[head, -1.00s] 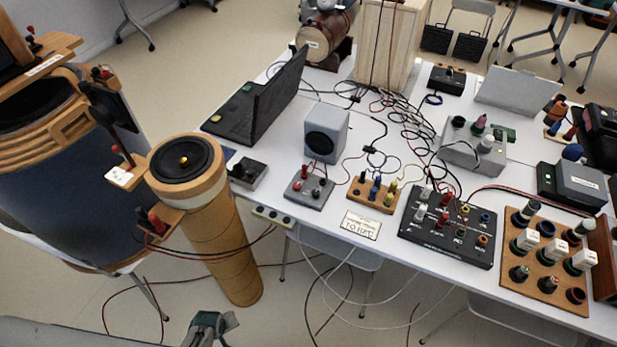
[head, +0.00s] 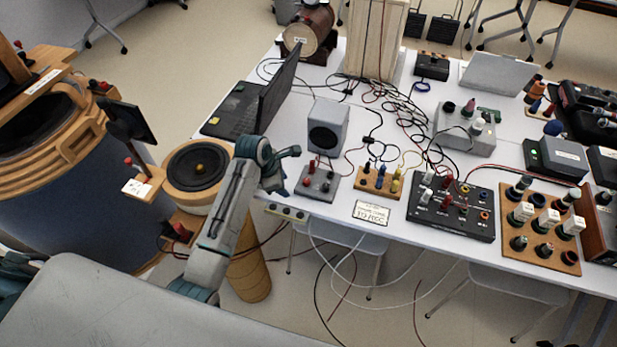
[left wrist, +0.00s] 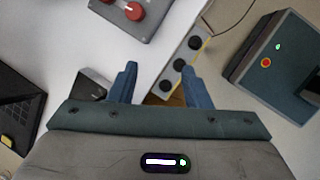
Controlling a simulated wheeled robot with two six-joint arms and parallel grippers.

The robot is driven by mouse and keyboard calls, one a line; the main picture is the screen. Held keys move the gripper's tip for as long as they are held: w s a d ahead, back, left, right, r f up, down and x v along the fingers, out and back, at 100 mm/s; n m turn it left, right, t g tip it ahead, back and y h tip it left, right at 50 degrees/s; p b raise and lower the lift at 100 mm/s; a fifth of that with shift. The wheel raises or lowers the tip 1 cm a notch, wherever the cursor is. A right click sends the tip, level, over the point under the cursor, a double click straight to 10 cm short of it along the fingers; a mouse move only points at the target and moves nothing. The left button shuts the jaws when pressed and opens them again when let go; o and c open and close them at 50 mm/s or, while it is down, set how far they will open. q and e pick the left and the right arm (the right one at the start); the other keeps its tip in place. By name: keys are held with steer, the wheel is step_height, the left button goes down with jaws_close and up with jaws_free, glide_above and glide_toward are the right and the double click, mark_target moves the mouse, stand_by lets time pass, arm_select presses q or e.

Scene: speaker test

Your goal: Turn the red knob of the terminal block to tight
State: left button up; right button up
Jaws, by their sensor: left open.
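A small grey terminal block (head: 312,192) with red and black knobs stands near the table's front edge, left of centre in the head view. Its red knob (head: 311,166) stands at the back left. In the left wrist view the block (left wrist: 112,20) is cut off by the top edge, and a round red knob (left wrist: 135,11) shows on it. My left gripper (head: 290,172) is just left of the block in the head view. In the left wrist view the gripper (left wrist: 159,66) is open with nothing between its fingers, short of the block. My right gripper is not in view.
A strip with black round parts (head: 287,213) lies along the table's front edge, below my fingers. A speaker (head: 326,125) stands behind the block, a laptop (head: 262,100) at back left. A wooden terminal board (head: 377,182) is to the right. Loose cables run between them.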

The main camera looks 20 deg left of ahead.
mark_target(306, 180)
arm_select(q)
steer(key=w+d+r+n, duration=0.2)
steer(key=w+r+n, duration=0.1)
steer(key=w+n, duration=0.15)
steer(key=shift+m+h, duration=0.3)
steer(key=shift+m, duration=0.05)
steer(key=x, duration=0.3)
steer(key=p+x, duration=0.1)
steer(key=x, duration=0.5)
steer(key=shift+w+a+f+p, duration=0.1)
steer(key=shift+w+f+p, duration=0.2)
steer(key=shift+w+p, duration=0.1)
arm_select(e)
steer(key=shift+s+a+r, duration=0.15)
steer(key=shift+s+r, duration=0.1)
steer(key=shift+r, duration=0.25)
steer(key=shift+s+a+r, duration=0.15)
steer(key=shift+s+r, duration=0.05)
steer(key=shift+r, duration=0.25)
arm_select(q)
steer(key=c, duration=0.9)
jaws_close()
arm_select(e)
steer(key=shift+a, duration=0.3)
